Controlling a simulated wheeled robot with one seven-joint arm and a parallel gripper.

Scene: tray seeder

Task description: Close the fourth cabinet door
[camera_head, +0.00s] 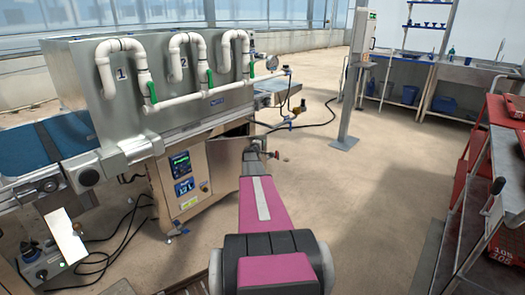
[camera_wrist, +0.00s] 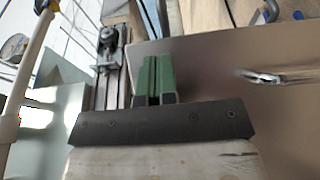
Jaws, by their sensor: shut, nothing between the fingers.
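One cabinet door (camera_head: 224,163) of the seeder machine stands open at the cabinet's right end, swung outward, in the head view. No number shows on it, so I cannot tell its place in the row. In the wrist view a broad brownish panel (camera_wrist: 215,100) with a metal handle (camera_wrist: 268,77) fills the right side; it looks like this door. My gripper (camera_wrist: 153,62) shows green fingers, closed together and empty, left of the handle and apart from it. In the head view my arm's end is just right of the door; whether it touches is unclear.
A control panel (camera_head: 180,163) sits left of the door. Black cables (camera_head: 105,255) lie on the floor at left. A red cart (camera_head: 508,190) stands at right. The floor between is open.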

